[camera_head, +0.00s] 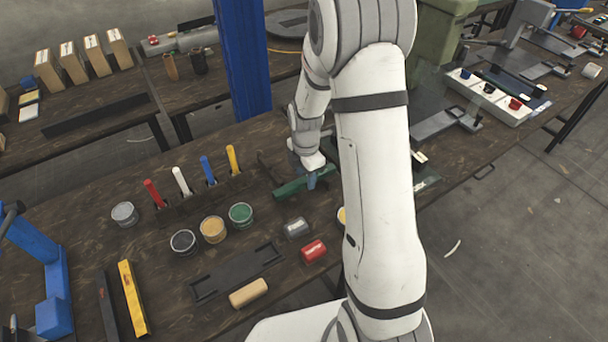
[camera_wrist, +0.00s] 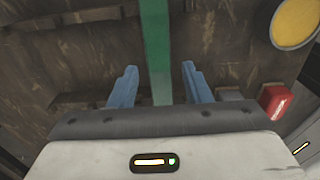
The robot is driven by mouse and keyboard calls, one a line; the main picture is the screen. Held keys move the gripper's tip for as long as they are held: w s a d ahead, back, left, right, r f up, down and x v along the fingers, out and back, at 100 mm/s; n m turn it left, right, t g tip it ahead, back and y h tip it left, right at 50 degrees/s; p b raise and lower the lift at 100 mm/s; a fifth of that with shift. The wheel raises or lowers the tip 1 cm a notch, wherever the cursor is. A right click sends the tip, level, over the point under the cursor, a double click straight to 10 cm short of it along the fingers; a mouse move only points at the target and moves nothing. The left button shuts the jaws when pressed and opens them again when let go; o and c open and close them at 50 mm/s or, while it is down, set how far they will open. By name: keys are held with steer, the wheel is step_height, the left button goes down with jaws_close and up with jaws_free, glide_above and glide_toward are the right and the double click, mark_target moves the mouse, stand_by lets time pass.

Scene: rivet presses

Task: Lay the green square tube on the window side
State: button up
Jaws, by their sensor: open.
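The green square tube (camera_head: 290,187) lies on the dark wooden bench beside my arm in the head view; part of it is hidden behind my arm. In the wrist view the green tube (camera_wrist: 155,45) runs from the top edge down between my two blue fingers. My gripper (camera_wrist: 160,85) is open, with one finger on each side of the tube and a visible gap to each. In the head view my gripper (camera_head: 312,178) is low over the tube, small and partly blocked. I cannot tell which side is the window side.
Cans with grey, orange and green (camera_head: 241,214) contents stand left of the tube. A rack (camera_head: 205,203) holds coloured sticks behind them. A red block (camera_head: 313,251) and a grey block (camera_head: 297,228) lie nearer. A blue post (camera_head: 241,60) rises behind.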

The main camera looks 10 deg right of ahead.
mark_target(305, 179)
step_height(305, 179, up, 12)
steer(key=s+r+m+t, duration=0.1)
steer(key=s+r+m, duration=0.4)
steer(key=s+m, duration=0.5)
steer(key=s+r+m+t, duration=0.2)
steer(key=s+r+m, duration=0.2)
steer(key=s+m, duration=0.7)
steer(key=shift+s+a+r+m+b, duration=0.2)
steer(key=shift+r+m+b, duration=0.1)
steer(key=shift+r+b, duration=0.15)
